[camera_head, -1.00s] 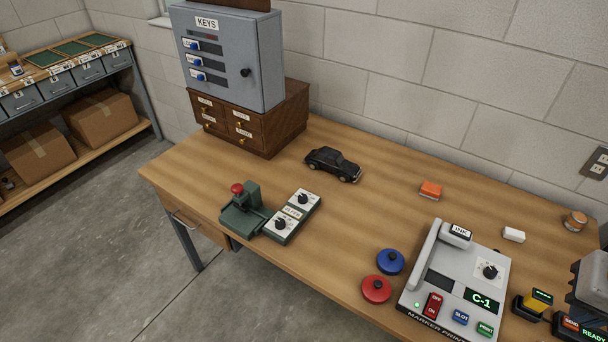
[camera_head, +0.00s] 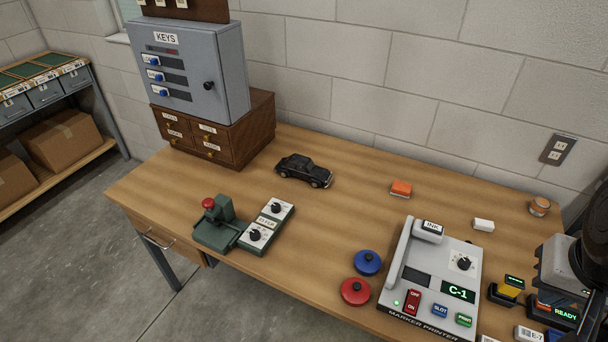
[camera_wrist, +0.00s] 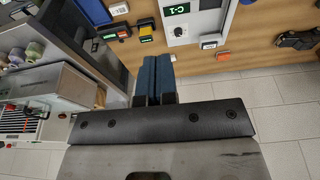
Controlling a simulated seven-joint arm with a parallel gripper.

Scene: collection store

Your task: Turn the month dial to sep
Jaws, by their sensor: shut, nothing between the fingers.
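A green two-dial unit (camera_head: 266,226) lies on the wooden table in the head view, beside a green press with a red knob (camera_head: 208,203). It has an upper black dial (camera_head: 276,208) and a lower black dial (camera_head: 255,235) on white faces. Their markings are too small to read, so I cannot tell which is the month dial or its setting. My gripper (camera_wrist: 156,68) shows in the wrist view with its blue fingers together, empty, near the printer's side of the table. The two-dial unit is not visible in the wrist view.
The marker printer (camera_head: 432,278) shows C-1. Red (camera_head: 355,292) and blue (camera_head: 367,263) round knobbed objects lie left of it. A black toy car (camera_head: 304,170) and the key cabinet (camera_head: 205,75) stand behind the two-dial unit.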

